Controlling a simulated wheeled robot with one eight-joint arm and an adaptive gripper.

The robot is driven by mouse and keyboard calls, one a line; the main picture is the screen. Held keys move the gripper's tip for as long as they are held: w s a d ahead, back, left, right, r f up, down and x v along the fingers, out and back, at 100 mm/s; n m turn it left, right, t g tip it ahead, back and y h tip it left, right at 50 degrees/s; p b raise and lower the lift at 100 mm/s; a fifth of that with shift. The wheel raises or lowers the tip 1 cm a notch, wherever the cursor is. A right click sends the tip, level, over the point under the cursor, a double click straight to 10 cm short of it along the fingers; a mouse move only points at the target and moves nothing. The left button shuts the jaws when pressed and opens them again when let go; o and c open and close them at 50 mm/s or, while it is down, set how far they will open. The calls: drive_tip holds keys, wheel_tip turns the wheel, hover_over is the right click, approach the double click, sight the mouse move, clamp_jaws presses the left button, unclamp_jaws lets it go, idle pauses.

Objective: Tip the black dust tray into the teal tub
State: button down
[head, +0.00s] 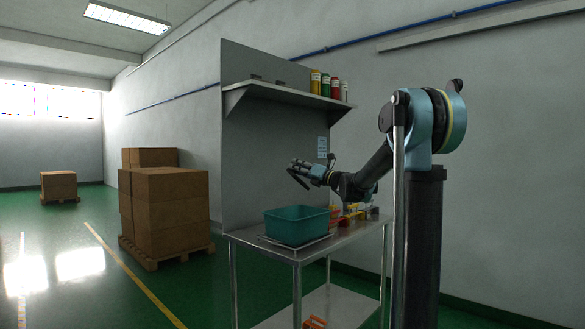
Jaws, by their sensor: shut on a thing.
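The teal tub (296,226) sits upright on the near left part of the metal table, on a thin flat tray or plate. My gripper (299,173) is above the tub, apart from it, and points to the left. It is shut on a small dark piece (298,181), seen slanting at the fingertips. This looks like the black dust tray, but it is too small and dark to tell its shape or whether anything is in it. The inside of the tub is mostly hidden by its near wall.
Yellow, red and orange items (356,211) stand on the table right of the tub. A shelf (285,90) above holds several coloured bottles (325,85). An orange item (314,322) lies on the lower shelf. Cardboard boxes (168,213) stand on a pallet to the left.

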drive_tip(key=d+f+m+t+h, duration=0.2)
drive_tip(key=d+f+m+t, duration=0.2)
drive_tip(key=m+t, duration=0.6)
drive_tip(key=shift+w+d+f+m+h, duration=0.3)
drive_tip(key=shift+f+m, duration=0.05)
drive_tip(key=shift+m, duration=1.15)
idle(0.7)
